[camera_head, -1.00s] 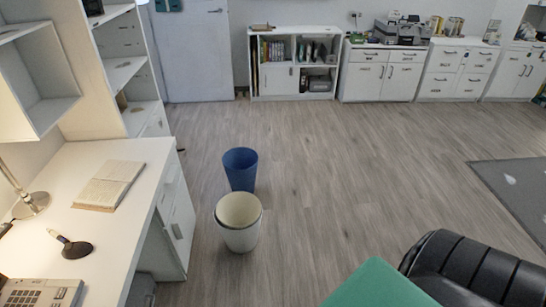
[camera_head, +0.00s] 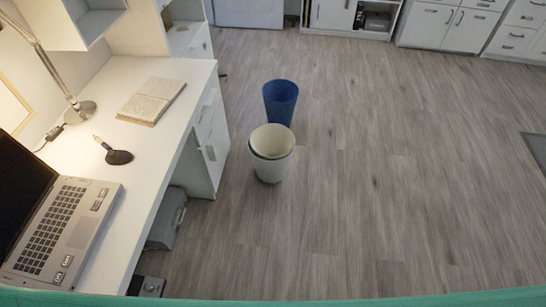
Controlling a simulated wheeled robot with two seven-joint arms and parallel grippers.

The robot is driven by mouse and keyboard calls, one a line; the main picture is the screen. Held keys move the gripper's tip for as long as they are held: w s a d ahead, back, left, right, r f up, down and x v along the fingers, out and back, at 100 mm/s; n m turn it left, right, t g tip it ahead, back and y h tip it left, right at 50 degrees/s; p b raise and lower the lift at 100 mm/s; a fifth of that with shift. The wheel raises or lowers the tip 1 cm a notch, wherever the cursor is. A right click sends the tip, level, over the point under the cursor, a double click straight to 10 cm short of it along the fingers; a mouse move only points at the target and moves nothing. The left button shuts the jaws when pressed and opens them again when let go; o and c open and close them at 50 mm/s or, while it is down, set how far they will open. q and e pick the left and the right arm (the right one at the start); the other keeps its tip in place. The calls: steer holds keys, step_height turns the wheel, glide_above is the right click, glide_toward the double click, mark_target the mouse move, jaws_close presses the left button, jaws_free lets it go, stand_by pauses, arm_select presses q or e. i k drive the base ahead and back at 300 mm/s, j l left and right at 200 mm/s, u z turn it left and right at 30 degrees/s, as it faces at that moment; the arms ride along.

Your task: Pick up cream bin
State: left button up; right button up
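The cream bin (camera_head: 271,168) stands upright on the wood floor, a little right of the white desk. It is open at the top, and a second rim shows inside its mouth. A blue bin (camera_head: 280,101) stands just behind it, partly overlapped by it in this view, so I cannot tell whether they touch. Neither of my grippers shows in the head view.
The white desk (camera_head: 176,73) on the left holds an open book (camera_head: 152,102), a laptop (camera_head: 58,228), a lamp (camera_head: 79,111) and a pen on a dark stand (camera_head: 118,156). A grey box (camera_head: 168,218) is under it. The floor to the right is clear.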

mark_target(268, 142)
steer(key=i+l+u, duration=0.2)
steer(key=i+l, duration=0.8)
